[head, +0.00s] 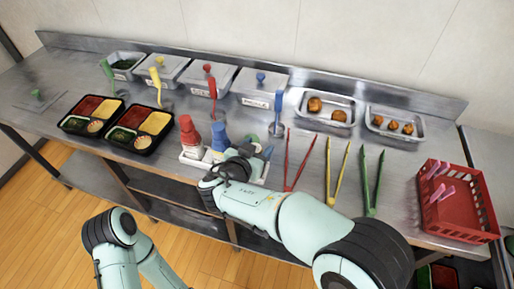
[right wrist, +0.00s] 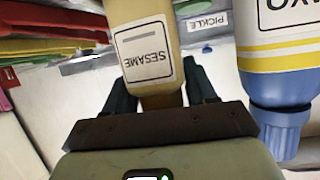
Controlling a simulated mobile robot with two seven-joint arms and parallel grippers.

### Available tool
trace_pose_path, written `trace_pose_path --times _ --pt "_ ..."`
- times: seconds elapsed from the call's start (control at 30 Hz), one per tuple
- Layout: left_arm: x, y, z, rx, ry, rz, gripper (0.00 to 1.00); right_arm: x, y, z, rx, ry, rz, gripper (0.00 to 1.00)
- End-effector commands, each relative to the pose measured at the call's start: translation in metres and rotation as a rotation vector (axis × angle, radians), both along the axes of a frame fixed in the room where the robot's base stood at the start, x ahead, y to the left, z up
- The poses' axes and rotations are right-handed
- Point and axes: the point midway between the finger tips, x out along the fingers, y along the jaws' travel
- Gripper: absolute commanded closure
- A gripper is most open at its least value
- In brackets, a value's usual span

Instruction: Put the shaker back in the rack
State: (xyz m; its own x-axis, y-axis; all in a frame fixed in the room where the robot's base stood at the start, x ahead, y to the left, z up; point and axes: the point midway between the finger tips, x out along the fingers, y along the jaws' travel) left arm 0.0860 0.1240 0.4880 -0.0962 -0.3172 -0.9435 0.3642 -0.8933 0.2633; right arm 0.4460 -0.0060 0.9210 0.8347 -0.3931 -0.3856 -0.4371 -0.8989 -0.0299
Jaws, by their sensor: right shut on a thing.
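My right gripper (head: 238,160) is shut on the sesame shaker (right wrist: 146,50), a tan body with a white SESAME label, between the two dark fingers in the right wrist view. The arm and gripper hide the shaker in the head view. The white rack (head: 192,164) stands at the counter's front edge, with a red bottle (head: 188,132) and a blue bottle (head: 219,137) in it. My right gripper is at the rack's right part. I cannot tell whether the shaker touches the rack. My left gripper is out of view; only its arm shows at the lower left.
A blue-capped mayo bottle (right wrist: 283,80) is close right of the shaker. Red tongs (head: 300,162), yellow tongs (head: 336,175) and green tongs (head: 372,180) lie to the right. A red basket (head: 465,222) sits at the far right. Two black bento trays (head: 110,148) stand left.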

Motion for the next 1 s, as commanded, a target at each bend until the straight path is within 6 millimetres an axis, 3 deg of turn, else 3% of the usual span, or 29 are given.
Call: trace_pose_path --times 0.3,0.63,0.73,0.77,1.0 --pt "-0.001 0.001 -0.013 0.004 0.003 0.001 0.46 0.000 0.000 -0.008 0.001 0.000 0.000 0.50" --pt "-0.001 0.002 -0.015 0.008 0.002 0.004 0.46 0.000 0.000 -0.009 0.000 0.000 0.000 0.50" --pt "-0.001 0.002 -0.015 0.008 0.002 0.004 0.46 0.000 0.000 -0.010 0.000 0.000 0.000 0.18" --pt "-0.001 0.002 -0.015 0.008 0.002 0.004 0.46 0.000 0.000 -0.010 0.000 0.000 0.000 0.14" --pt "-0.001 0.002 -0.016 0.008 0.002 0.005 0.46 0.000 0.000 -0.011 -0.001 0.001 -0.001 0.14"
